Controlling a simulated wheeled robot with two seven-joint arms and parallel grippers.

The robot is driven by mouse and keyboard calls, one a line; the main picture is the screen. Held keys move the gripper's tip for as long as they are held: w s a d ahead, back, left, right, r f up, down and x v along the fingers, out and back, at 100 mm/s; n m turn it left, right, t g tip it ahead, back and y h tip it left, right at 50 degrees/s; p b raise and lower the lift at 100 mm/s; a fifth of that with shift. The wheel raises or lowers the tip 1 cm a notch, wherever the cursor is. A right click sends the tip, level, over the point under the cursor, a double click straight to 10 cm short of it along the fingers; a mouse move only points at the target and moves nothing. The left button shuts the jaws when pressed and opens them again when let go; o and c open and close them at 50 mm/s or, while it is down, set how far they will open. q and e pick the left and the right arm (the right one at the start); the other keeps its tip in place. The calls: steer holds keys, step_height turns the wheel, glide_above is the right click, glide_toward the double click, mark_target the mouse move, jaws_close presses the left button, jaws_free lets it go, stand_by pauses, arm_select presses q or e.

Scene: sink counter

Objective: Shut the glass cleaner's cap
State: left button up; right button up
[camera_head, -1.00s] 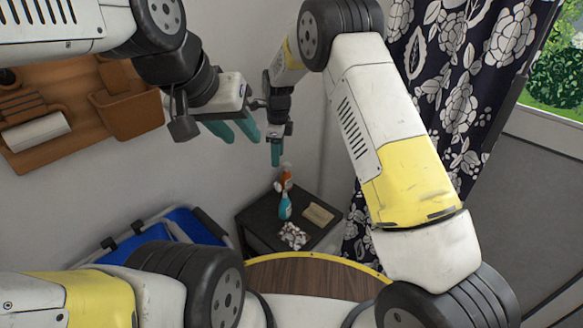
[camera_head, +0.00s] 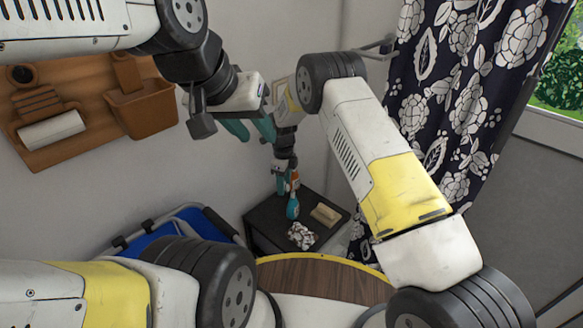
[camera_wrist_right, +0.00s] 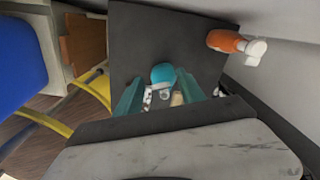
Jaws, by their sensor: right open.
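A blue bottle (camera_head: 293,208), likely the glass cleaner, stands on a small dark table (camera_head: 262,222). My right gripper (camera_head: 286,186) points down just above it. In the right wrist view the open teal fingers (camera_wrist_right: 158,80) lie on either side of the blue bottle (camera_wrist_right: 163,73), with gaps visible; I cannot tell whether they touch it. The state of its cap is too small to make out. My left gripper (camera_head: 252,132) hangs higher, near the wall, with its teal fingers apart and nothing between them.
An orange bottle with a white top (camera_wrist_right: 225,41) stands close by, mostly hidden behind my right gripper in the head view. A crumpled patterned cloth (camera_head: 302,235) and a tan block (camera_head: 325,214) lie on the table. A blue folding chair (camera_head: 185,232) stands left; a floral curtain (camera_head: 455,90) hangs right.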

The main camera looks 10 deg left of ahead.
steer(key=shift+c, duration=0.3)
jaws_close()
